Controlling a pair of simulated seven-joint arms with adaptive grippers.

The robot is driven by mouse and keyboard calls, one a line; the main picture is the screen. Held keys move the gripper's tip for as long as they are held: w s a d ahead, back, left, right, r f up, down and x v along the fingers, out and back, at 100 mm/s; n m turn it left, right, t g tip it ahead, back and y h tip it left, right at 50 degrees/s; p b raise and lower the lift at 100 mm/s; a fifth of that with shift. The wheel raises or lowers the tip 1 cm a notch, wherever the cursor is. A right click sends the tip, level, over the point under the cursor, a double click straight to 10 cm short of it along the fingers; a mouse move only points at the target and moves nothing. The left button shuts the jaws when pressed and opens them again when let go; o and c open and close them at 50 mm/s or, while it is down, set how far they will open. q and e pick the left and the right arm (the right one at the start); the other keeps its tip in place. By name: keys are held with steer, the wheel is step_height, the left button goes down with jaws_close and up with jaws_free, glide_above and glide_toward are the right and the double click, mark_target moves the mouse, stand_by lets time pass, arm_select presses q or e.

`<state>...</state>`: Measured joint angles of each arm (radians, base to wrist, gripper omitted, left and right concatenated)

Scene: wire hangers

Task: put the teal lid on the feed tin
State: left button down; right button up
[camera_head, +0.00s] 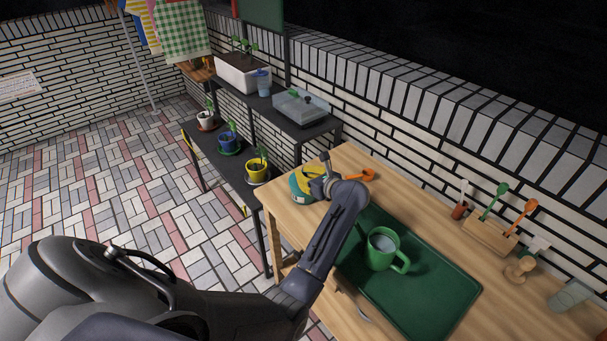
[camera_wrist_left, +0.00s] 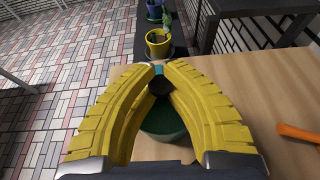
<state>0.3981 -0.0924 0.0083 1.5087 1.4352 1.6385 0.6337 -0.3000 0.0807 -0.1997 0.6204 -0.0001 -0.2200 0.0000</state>
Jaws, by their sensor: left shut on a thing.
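My left gripper (camera_head: 311,173) is at the far left corner of the wooden table. In the left wrist view its two yellow fingers (camera_wrist_left: 160,75) come together around a small dark knob-like piece (camera_wrist_left: 159,87), with a bit of teal at the tips. A round dark green thing (camera_wrist_left: 163,122) shows between and below the fingers; I take it for the teal lid or the tin under it, but cannot tell which. In the head view a green tin-like body (camera_head: 298,187) with a pale label sits directly under the fingers, partly hidden. Whether lid and tin touch is unclear. My right gripper is not in view.
An orange tool (camera_head: 360,174) lies right beside the gripper. A wooden holder with scoops (camera_head: 490,236) is along the back. Potted plants (camera_head: 257,170) stand on the shelf left of the table.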

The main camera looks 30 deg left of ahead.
arm_select(q)
steer(key=shift+f, duration=0.25)
steer(key=c, duration=1.5)
jaws_free()
steer(key=shift+r, duration=0.15)
steer(key=shift+r, duration=0.55)
steer(key=shift+v, duration=2)
steer(key=shift+f, duration=0.1)
